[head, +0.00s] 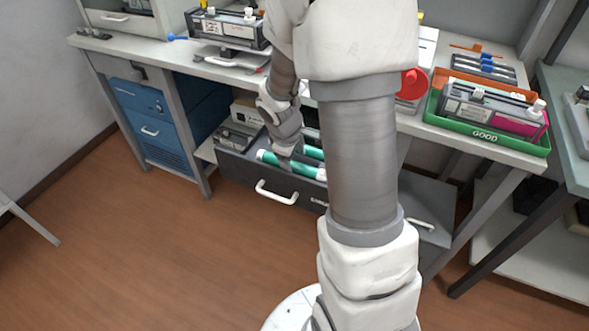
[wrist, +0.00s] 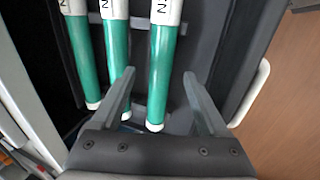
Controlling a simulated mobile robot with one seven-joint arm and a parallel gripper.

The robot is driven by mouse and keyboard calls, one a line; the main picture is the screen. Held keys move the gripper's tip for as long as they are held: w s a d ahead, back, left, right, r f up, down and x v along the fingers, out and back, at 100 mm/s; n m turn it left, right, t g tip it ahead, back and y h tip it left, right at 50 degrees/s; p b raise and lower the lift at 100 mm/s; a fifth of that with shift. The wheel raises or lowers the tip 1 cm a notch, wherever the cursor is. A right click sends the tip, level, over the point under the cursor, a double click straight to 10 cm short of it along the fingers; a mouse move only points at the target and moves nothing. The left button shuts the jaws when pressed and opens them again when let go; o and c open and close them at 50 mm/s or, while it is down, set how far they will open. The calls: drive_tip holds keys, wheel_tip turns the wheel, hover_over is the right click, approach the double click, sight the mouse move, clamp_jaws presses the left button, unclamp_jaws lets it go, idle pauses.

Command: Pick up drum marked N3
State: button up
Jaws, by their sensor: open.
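Three green drums with white label ends lie side by side in the wrist view: a left drum (wrist: 83,55), a middle drum (wrist: 116,45) and a right drum (wrist: 160,70). Each label shows an N, but its rest is cut off by the top edge, so I cannot tell which is N3. My gripper (wrist: 158,74) is open, its fingers on either side of the right drum, with nothing clamped. In the head view my gripper (head: 285,150) points down into the open drawer (head: 245,183), over a green drum (head: 290,165); my arm hides part of the drawer.
The drawer's dark side wall and white handle (wrist: 250,93) are close right of my fingers in the wrist view. Above the drawer, the bench (head: 410,122) holds a green GOOD tray (head: 483,137) with a cartridge. Open floor (head: 130,240) lies in front.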

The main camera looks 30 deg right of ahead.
sight(295, 167)
drive_tip(key=x, duration=0.2)
drive_tip(key=shift+f, duration=0.3)
drive_tip(key=shift+r, duration=0.1)
clamp_jaws()
